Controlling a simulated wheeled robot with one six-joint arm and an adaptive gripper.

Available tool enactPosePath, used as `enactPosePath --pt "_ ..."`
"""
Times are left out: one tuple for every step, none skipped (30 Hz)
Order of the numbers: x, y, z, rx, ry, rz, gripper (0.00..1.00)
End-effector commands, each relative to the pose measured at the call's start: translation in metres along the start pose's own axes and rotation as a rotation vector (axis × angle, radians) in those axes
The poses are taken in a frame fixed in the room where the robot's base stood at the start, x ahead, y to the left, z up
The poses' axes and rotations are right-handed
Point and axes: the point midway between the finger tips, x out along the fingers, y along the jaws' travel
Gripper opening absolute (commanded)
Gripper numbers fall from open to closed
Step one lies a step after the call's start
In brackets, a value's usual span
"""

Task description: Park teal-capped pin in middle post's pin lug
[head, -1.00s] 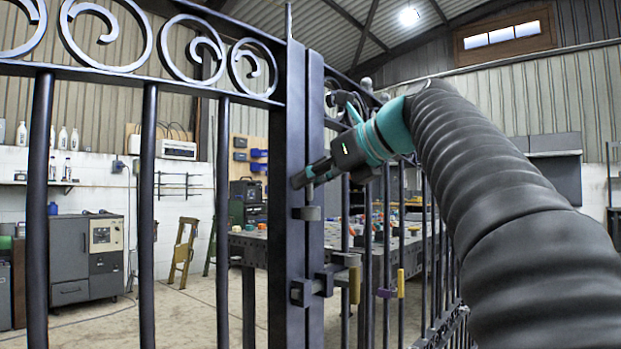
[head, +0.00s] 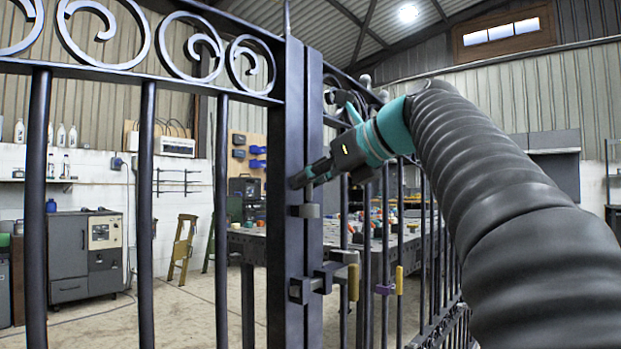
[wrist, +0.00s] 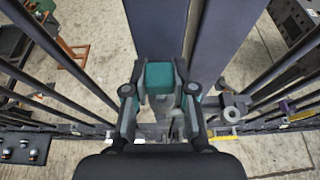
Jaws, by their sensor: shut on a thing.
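My gripper (wrist: 160,92) is shut on the teal-capped pin (wrist: 159,77), whose square teal cap shows between the fingers in the wrist view. The pin's shaft below the cap is mostly hidden. In the head view my gripper (head: 308,178) is tilted down to the left, close beside the dark gate post (head: 314,130). A small grey block (head: 305,211) juts from the post just below my fingertips. I cannot tell for sure whether it is the pin lug. In the wrist view the post stands just beyond the pin (wrist: 158,30).
A dark latch bracket (head: 300,291) sits lower on the post. Gate bars with scrolls (head: 147,200) stand at left. A workbench (head: 255,245) with parts is behind the gate.

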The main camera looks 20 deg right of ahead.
Motion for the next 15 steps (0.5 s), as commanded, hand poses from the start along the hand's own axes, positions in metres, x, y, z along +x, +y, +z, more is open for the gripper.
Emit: enactPosePath --pt "0.0002 0.0002 -0.0006 0.000 -0.001 0.000 0.00" --pt "0.0003 0.0002 -0.0010 0.000 -0.001 0.000 0.00" --pt "0.0005 0.0003 -0.0014 0.000 -0.001 0.000 0.00" --pt "0.0006 0.0003 -0.0018 0.000 -0.001 0.000 0.00" --pt "0.0007 0.0003 -0.0021 0.000 -0.001 0.000 0.00" --pt "0.0009 0.0003 -0.0026 0.000 -0.001 0.000 0.00" --pt "0.0011 0.0003 -0.0030 0.000 -0.001 0.000 0.00" --pt "0.0012 0.0003 -0.0034 0.000 -0.001 0.000 0.00" --pt "0.0014 0.0003 -0.0039 0.000 -0.001 0.000 0.00" --pt "0.0016 0.0003 -0.0042 0.000 -0.001 0.000 0.00" --pt "0.0018 0.0003 -0.0046 0.000 0.000 0.000 0.00" --pt "0.0020 0.0003 -0.0051 0.000 0.000 0.000 0.00" --pt "0.0021 0.0003 -0.0055 0.000 0.000 0.000 0.00" --pt "0.0023 0.0003 -0.0059 0.000 0.000 0.000 0.00" --pt "0.0025 0.0003 -0.0063 0.000 0.000 0.000 0.00"
